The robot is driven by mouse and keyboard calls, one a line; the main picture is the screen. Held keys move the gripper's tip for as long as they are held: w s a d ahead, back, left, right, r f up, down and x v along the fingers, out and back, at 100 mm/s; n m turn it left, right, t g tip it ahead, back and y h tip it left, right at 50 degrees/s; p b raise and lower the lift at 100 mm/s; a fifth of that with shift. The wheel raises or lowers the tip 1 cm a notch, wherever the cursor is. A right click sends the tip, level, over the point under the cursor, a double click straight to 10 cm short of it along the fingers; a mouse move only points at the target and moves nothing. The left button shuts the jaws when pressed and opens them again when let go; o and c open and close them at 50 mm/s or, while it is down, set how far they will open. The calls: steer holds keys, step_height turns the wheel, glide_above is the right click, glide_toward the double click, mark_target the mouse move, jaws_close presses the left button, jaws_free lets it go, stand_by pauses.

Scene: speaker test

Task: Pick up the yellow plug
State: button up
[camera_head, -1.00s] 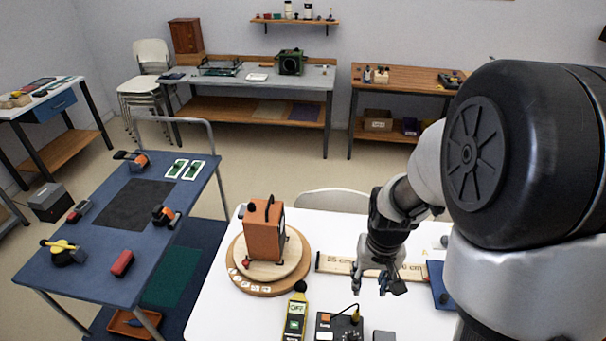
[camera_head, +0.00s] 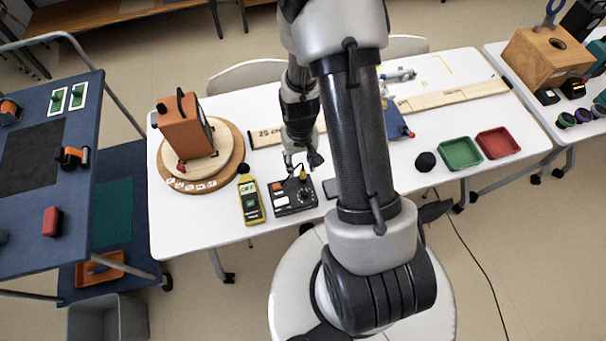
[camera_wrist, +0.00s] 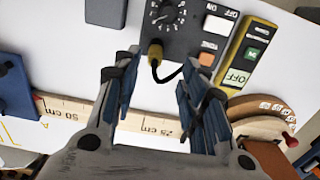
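The yellow plug (camera_wrist: 155,53) stands at the edge of a black control box (camera_wrist: 185,28) in the wrist view, with a black cable curving from it. In the head view the plug (camera_head: 303,174) is small, at the back edge of the box (camera_head: 292,197). My gripper (camera_wrist: 160,80) is open and empty, its fingers spread to either side below the plug in the picture. In the head view my gripper (camera_head: 301,163) is just behind and above the box. Whether a finger touches the plug or cable is unclear.
A yellow sound meter (camera_head: 251,203) stands left of the box. An orange case (camera_head: 184,125) sits on a round wooden turntable (camera_head: 233,160). A long wooden ruler (camera_head: 450,97) lies behind. Green (camera_head: 460,153) and red (camera_head: 498,142) trays lie right on the white table (camera_head: 185,222).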

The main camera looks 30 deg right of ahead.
mark_target(303, 170)
steer(key=shift+s+d+f+b, duration=0.15)
steer(key=shift+f+b, duration=0.3)
steer(key=shift+f, duration=0.95)
steer(key=shift+d+f+b, duration=0.15)
steer(key=shift+f+b, duration=0.3)
steer(key=shift+f, duration=0.9)
steer(key=shift+c, duration=0.3)
jaws_close()
steer(key=shift+r, duration=0.15)
